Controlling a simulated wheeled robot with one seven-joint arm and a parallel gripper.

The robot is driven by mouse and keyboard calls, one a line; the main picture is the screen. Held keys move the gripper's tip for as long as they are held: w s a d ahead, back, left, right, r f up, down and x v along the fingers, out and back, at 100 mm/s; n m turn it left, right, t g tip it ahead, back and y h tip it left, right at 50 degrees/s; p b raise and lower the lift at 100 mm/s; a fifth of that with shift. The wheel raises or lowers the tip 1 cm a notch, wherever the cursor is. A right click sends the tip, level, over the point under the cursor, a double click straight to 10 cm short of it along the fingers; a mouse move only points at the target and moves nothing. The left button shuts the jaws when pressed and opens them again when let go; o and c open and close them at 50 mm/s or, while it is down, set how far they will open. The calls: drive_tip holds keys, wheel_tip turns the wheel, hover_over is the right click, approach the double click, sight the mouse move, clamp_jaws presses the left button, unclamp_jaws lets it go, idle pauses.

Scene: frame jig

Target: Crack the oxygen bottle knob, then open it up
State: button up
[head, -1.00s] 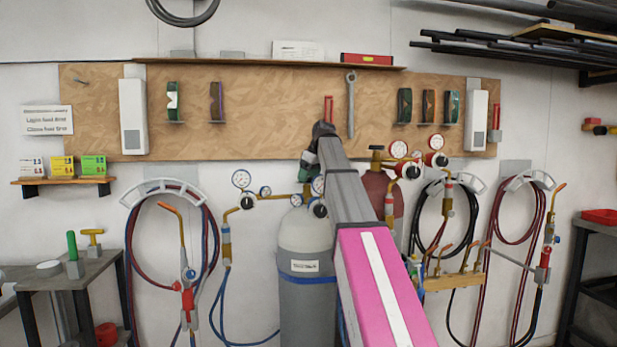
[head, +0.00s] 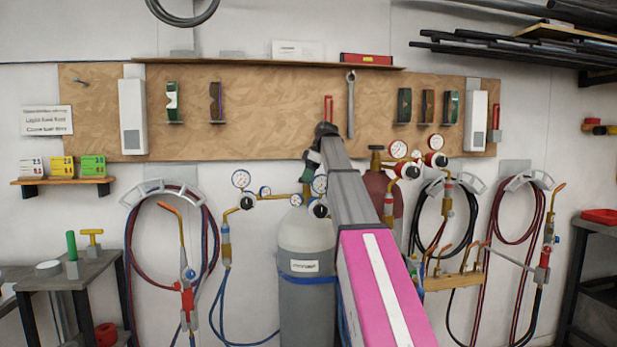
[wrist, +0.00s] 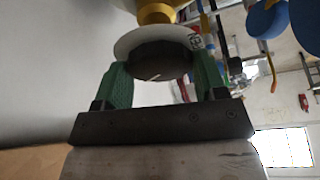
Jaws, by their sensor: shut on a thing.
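The oxygen bottle (head: 305,240) is a grey cylinder with a pale shoulder and a blue band, standing upright against the wall. Its brass valve (head: 307,190) shows below my gripper (head: 313,160), which hides the top of the valve in the head view. In the wrist view my gripper (wrist: 162,74) has its green fingers on either side of a dark round knob (wrist: 158,60) and is shut on it. A white disc (wrist: 130,42) with a small printed mark and a yellow brass part (wrist: 155,14) show behind the knob.
Regulator gauges (head: 241,179) sit left of the valve. A dark red bottle (head: 378,185) with its own gauges (head: 398,149) stands close on the right, partly behind my arm. Hoses and torches (head: 188,275) hang on both sides. A wooden board (head: 270,110) is behind.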

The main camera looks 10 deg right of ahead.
idle(0.4)
drive_tip(key=o, duration=0.9)
drive_tip(key=shift+o, duration=0.2)
drive_tip(key=shift+r, duration=0.15)
